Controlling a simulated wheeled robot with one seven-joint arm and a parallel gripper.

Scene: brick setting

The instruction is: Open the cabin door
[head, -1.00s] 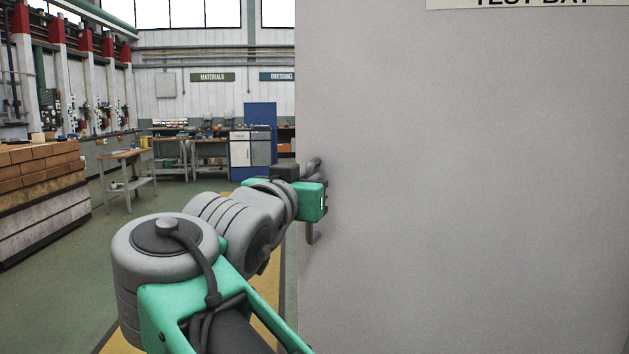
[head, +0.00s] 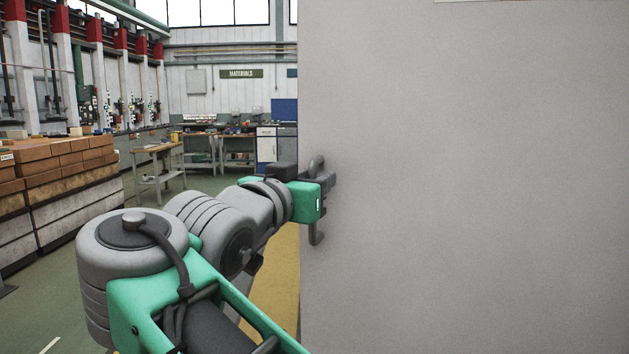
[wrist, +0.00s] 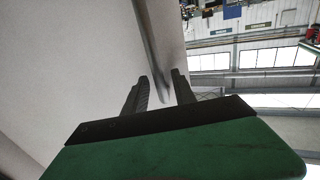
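The cabin door (head: 470,180) is the large plain grey panel filling the right of the head view. Its dark grey upright handle (head: 316,234) is near the door's left edge. My gripper (head: 328,182) is at the handle's upper half, and the green wrist hides part of the handle. Actual contact on both sides is hard to make out. The door surface (wrist: 70,60) lies to the left there.
A stack of bricks (head: 60,160) stands on the left. Workbenches (head: 158,165) and a white cabinet (head: 267,148) stand farther back. Green floor is open between them and my arm, with a yellow floor strip (head: 275,290) beside the door's edge.

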